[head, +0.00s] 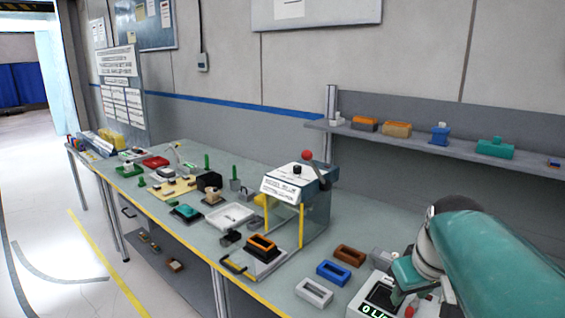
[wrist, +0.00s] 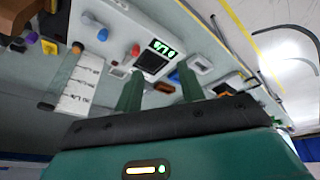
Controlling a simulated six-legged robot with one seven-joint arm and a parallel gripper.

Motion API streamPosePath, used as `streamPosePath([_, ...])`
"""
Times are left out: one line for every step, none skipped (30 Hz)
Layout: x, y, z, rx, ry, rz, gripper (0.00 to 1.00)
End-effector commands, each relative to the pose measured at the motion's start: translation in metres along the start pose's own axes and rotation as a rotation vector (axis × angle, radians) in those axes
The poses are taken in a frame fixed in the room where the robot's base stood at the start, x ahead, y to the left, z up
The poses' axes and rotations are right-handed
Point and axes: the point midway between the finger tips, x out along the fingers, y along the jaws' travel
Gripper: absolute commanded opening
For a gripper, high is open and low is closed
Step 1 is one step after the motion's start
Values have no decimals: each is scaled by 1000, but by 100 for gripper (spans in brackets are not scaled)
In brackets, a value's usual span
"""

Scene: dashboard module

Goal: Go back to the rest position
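My gripper (wrist: 157,78) shows in the wrist view with its two green fingers apart and nothing visible between them. It hangs over the workbench, near a white device with a dark screen and green readout (wrist: 158,50). The same device shows in the head view (head: 380,296), at the bottom right of the bench. My teal arm fills the right of the head view and hides part of the bench there. I cannot tell from these frames whether the fingers touch anything.
The long workbench (head: 225,262) holds many small parts. Blue (head: 333,267), brown (head: 350,250) and white (head: 314,289) frames lie near the device. A machine with a red-knobbed lever (head: 300,190) stands mid-bench. A wall shelf (head: 400,140) runs behind. Floor at the left is clear.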

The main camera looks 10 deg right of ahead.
Motion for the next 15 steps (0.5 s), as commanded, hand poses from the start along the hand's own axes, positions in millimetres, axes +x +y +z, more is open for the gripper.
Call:
streamPosePath([-3, -24, 6, -11, 16, 0, 39])
streamPosePath([-4, -36, 10, -8, 25, 1, 39])
streamPosePath([-5, -50, 15, -3, 36, -1, 39])
streamPosePath([-5, -61, 20, -1, 46, -2, 39])
streamPosePath([-6, -72, 25, 1, 56, -3, 39])
streamPosePath([-6, -84, 32, 6, 70, -8, 39])
streamPosePath([-6, -94, 38, 9, 79, -13, 39])
streamPosePath([-6, -103, 43, 12, 89, -18, 39])
streamPosePath([-6, -113, 50, 16, 103, -26, 39])
streamPosePath([-5, -120, 56, 19, 112, -32, 39])
streamPosePath([-4, -126, 61, 22, 119, -37, 39])
streamPosePath([-4, -133, 67, 27, 128, -46, 39])
streamPosePath([-3, -138, 70, 30, 135, -51, 39])
streamPosePath([-2, -141, 73, 34, 140, -56, 39])
streamPosePath([-2, -145, 77, 37, 145, -61, 39])
